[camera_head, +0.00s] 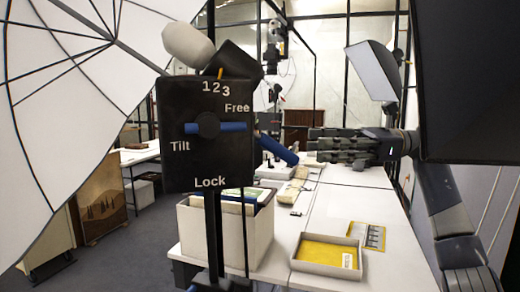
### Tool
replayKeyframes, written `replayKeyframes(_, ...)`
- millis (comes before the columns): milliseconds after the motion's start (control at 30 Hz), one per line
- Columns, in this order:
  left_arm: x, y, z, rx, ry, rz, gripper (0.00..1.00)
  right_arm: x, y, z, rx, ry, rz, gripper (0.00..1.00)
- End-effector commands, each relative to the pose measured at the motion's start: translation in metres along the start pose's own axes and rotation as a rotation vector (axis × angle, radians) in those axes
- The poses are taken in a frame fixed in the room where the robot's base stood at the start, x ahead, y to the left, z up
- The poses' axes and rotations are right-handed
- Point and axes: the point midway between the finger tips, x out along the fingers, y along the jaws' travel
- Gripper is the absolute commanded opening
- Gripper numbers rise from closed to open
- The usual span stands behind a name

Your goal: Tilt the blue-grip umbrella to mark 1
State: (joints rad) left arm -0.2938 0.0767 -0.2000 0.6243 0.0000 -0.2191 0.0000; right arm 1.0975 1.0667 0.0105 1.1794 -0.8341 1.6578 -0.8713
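The white umbrella (60,110) with dark ribs fills the left side. In front of its stand is a black control panel (175,165) marked 1, 2, 3, Free, Tilt and Lock. A blue bar knob (232,127) lies level across the panel's middle. A thin orange pointer (220,73) shows just above the numbers, nearest the 2. The blue grip (279,150) sticks out from behind the panel's right side, sloping down to the right. My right gripper (314,144) points left, to the right of the grip, with a small gap in the picture. Its finger opening is unclear. My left gripper is out of view.
A white table (345,205) runs back on the right. It bears a shallow tray (318,272) with yellow contents and a beige file box (262,235) behind the stand. A dark panel blocks the upper right. Grey floor (135,245) is open at left.

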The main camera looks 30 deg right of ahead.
Motion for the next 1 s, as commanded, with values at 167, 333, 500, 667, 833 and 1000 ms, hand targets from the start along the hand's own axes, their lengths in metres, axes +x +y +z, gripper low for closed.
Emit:
replayKeyframes(167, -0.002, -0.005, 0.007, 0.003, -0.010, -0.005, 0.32, 0.011, 0.004, 0.002, -0.022, 0.019, 0.006, 0.40)
replayKeyframes(333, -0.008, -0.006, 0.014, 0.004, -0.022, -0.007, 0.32, 0.042, 0.004, 0.003, -0.019, 0.016, 0.008, 0.40)
replayKeyframes(500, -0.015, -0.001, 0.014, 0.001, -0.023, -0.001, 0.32, 0.074, 0.004, 0.003, -0.019, 0.014, 0.008, 0.40)
replayKeyframes(667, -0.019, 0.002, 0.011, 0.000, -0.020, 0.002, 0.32, 0.095, 0.004, 0.002, -0.017, 0.013, 0.006, 0.40)
replayKeyframes(833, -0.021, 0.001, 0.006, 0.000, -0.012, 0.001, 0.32, 0.105, 0.004, 0.001, -0.017, 0.012, 0.004, 0.40)
replayKeyframes(1000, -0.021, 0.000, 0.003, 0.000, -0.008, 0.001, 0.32, 0.106, 0.004, 0.001, -0.017, 0.012, 0.003, 0.40)
